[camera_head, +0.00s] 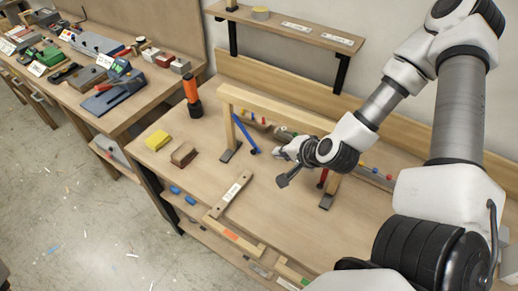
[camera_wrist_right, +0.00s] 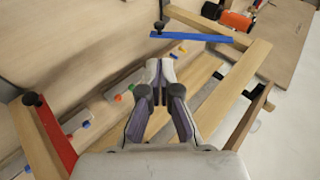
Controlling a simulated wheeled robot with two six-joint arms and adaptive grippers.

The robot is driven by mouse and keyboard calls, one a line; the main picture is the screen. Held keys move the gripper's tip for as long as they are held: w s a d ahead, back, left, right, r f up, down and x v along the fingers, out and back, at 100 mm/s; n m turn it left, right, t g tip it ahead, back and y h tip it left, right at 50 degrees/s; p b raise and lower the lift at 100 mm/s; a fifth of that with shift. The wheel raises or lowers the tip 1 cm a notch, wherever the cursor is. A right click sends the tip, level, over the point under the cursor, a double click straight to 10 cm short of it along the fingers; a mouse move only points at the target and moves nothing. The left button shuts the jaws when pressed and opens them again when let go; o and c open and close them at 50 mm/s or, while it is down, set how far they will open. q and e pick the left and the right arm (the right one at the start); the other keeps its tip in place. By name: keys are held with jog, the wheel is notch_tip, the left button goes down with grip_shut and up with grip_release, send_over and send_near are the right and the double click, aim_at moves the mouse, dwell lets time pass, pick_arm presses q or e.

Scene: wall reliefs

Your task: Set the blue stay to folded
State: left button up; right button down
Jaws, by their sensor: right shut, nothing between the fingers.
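The blue stay (camera_head: 242,134) is a slim blue bar at the left end of a wooden frame (camera_head: 275,108) on the bench. In the head view it slants down to the right from near the left post, with a dark knob at its lower end. In the right wrist view the blue stay (camera_wrist_right: 205,38) lies across the top, beyond my fingertips, with a dark knob near its left end. My right gripper (camera_head: 279,154) is shut and empty, to the right of the blue stay and apart from it. Its closed fingers (camera_wrist_right: 160,72) show in the wrist view. My left gripper is not in view.
A red stay (camera_wrist_right: 52,132) is at the frame's other end. An orange-and-black cylinder (camera_head: 191,97), a yellow block (camera_head: 157,139) and a brown block (camera_head: 183,154) stand left of the frame. A labelled wooden strip (camera_head: 231,194) lies in front. A shelf (camera_head: 285,29) is above.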

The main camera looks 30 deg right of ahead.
jog(key=a+f+b, duration=0.1)
jog(key=f+b, duration=0.1)
jog(key=b, duration=0.6)
send_near(254, 153)
jog(key=x, duration=0.6)
jog(key=shift+w+f, duration=0.2)
jog(key=shift+w, duration=0.1)
jog(key=shift+w+d+f, duration=0.1)
jog(key=shift+w+f, duration=0.1)
jog(key=shift+f, duration=0.05)
jog(key=shift+s+r, duration=0.1)
jog(key=shift+s, duration=0.05)
